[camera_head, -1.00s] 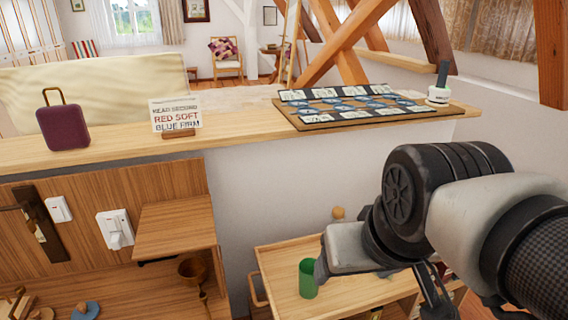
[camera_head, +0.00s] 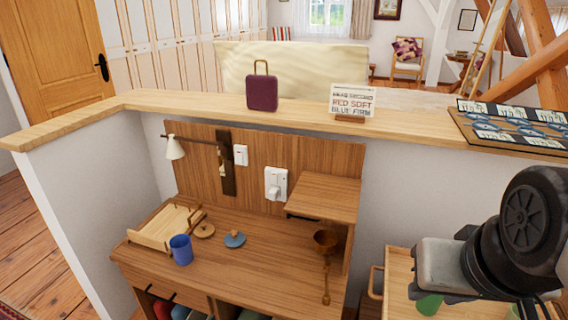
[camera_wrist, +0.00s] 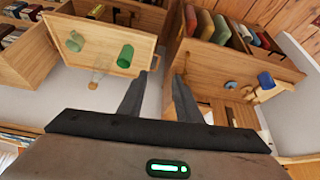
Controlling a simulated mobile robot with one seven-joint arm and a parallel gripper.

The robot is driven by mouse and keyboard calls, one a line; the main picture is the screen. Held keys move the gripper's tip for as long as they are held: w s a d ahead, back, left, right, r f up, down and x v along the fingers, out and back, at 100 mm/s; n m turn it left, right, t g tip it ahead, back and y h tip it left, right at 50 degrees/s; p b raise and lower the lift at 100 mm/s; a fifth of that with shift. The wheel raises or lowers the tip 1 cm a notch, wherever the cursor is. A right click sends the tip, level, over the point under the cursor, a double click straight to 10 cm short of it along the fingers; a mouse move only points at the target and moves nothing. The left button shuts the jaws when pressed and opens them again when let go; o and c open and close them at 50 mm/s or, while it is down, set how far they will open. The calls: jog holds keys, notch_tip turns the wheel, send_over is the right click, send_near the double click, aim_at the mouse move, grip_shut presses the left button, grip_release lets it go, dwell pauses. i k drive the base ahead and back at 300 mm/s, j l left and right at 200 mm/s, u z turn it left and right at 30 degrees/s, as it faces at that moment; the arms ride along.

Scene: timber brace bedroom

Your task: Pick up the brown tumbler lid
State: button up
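A small round brown lid with a knob (camera_head: 203,230) lies on the wooden desk at lower left in the head view, between a blue tumbler (camera_head: 181,250) and a blue lid (camera_head: 235,239). In the wrist view the blue tumbler (camera_wrist: 266,80) and blue lid (camera_wrist: 231,86) show at the right; I cannot clearly make out the brown lid there. My gripper (camera_wrist: 158,75) is open with nothing between its fingers. In the head view it is at the lower right, partly cut off by the frame, above the wooden trolley and well away from the brown lid.
A wooden tray (camera_head: 165,230) lies left of the lids. A brown cup-shaped item on a stand (camera_head: 326,265) and a raised shelf (camera_head: 318,196) are on the desk's right. A green tumbler (camera_head: 429,304) is on the trolley (camera_head: 398,290). A ledge (camera_head: 210,105) runs behind the desk.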

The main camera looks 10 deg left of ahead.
aim_at(204, 230)
jog(key=u, duration=0.45)
jog(key=k+u, duration=0.15)
jog(key=u, duration=0.7)
jog(key=k+j, duration=0.05)
